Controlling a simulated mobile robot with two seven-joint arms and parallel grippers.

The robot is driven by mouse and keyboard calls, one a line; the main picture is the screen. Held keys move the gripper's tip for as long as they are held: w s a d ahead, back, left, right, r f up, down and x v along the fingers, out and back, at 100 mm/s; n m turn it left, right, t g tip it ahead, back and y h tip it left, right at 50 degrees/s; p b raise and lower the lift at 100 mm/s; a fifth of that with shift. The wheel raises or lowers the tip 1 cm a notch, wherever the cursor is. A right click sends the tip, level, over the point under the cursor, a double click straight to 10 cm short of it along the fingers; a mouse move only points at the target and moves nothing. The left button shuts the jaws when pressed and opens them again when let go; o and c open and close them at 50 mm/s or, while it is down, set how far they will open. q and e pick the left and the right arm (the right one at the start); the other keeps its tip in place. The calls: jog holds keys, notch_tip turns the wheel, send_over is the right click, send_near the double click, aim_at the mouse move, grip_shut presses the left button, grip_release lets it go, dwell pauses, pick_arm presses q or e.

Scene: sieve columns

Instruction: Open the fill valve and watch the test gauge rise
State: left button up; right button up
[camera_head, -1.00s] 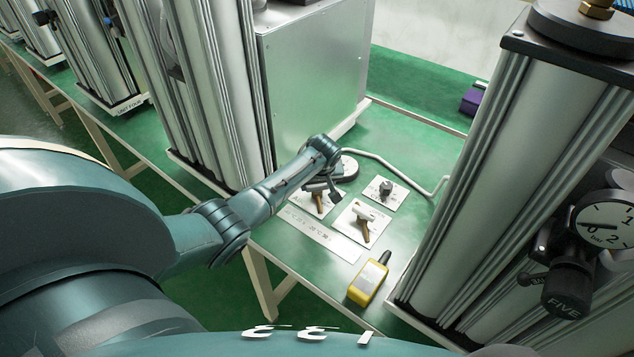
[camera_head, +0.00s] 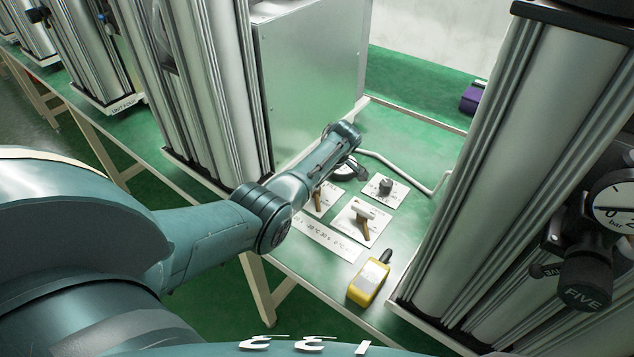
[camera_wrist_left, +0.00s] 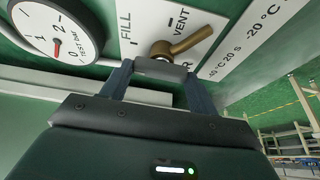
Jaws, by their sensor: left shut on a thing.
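The fill valve's plate (camera_wrist_left: 145,20), marked FILL and VENT, lies in front of my left gripper (camera_wrist_left: 160,74). Its brass lever (camera_wrist_left: 190,40) points up and right, toward VENT. In the head view my forearm covers most of this plate and the gripper; part of the lever (camera_head: 318,198) shows. The round white test gauge (camera_wrist_left: 55,30) is at upper left in the wrist view. Its red needle points between 0 and 1, seemingly nearer 0. My right gripper is not in view.
A second valve plate (camera_head: 360,223) and a small knob plate (camera_head: 385,189) lie right of my arm. A yellow device (camera_head: 369,284) lies near the table's front edge. Tall columns stand left and right; the right one carries a gauge (camera_head: 611,203). Green table (camera_head: 410,150) is bare behind.

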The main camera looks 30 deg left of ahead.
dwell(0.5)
pick_arm(q)
jog(key=o, duration=1)
jog(key=p+v, duration=0.1)
jog(key=v, duration=1.2)
jog(key=shift+r, duration=0.1)
